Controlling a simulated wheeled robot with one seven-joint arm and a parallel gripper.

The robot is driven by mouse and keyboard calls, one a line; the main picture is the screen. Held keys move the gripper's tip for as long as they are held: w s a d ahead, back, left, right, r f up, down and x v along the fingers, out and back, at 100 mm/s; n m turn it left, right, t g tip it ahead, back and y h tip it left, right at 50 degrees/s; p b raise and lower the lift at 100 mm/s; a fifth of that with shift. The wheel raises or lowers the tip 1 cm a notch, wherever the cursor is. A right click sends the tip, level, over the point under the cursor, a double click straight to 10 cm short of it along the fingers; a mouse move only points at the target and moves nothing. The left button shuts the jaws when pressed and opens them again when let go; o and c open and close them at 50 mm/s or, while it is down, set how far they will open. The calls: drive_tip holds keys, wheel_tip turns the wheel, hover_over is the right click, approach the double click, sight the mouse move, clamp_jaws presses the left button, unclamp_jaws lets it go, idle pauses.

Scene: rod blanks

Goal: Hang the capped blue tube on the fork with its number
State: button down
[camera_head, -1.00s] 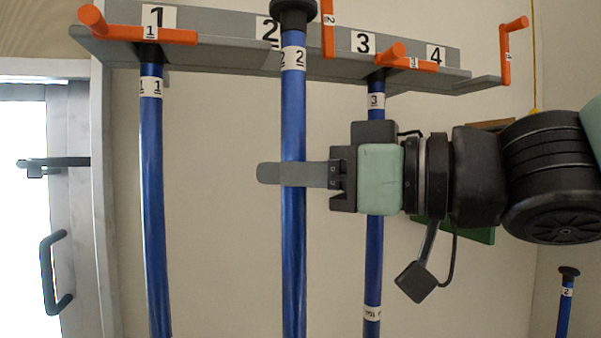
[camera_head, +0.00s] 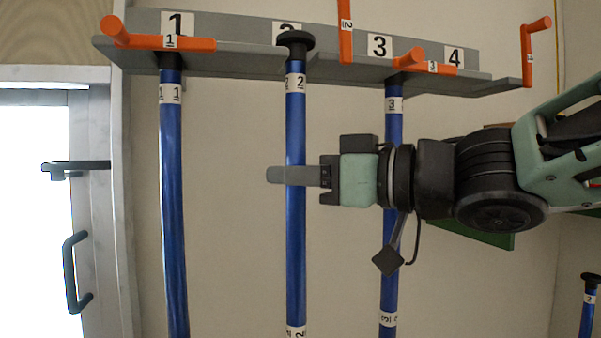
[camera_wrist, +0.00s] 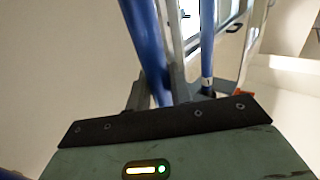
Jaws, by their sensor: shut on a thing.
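The blue tube (camera_head: 296,120) with a black cap (camera_head: 296,41) and number 2 labels hangs upright in my gripper (camera_head: 293,175). My gripper comes from the right and is shut around the tube below its upper label. In the wrist view a blue tube (camera_wrist: 145,40) runs down between the fingers. The cap overlaps the number 2 plate (camera_head: 286,30) of the grey rack (camera_head: 240,62) and shows just above the rack's front edge. I cannot tell whether the tube is inside the fork. The orange gate labelled 2 (camera_head: 345,28) stands upright, right of the cap.
Tube 1 (camera_head: 172,200) and tube 3 (camera_head: 393,125) hang to either side, behind lowered orange gates 1 (camera_head: 170,42) and 3 (camera_head: 433,67). Gate 4 (camera_head: 527,55) is upright. Another capped tube labelled 2 (camera_head: 588,310) stands at lower right. A door handle (camera_head: 75,270) is at left.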

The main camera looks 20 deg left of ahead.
drive_tip(key=shift+w+a+f, duration=0.55)
drive_tip(key=shift+w+f, duration=0.05)
drive_tip(key=shift+w, duration=0.25)
drive_tip(key=c, duration=1.2)
unclamp_jaws()
drive_tip(key=shift+o, duration=0.2)
drive_tip(key=shift+d, duration=0.1)
drive_tip(key=s+d+b, duration=0.1)
drive_tip(key=d+b, duration=0.1)
drive_tip(key=d, duration=0.6)
drive_tip(key=s+d+b, duration=0.2)
drive_tip(key=d+b, duration=0.1)
drive_tip(key=d, duration=0.6)
drive_tip(key=shift+s, duration=0.25)
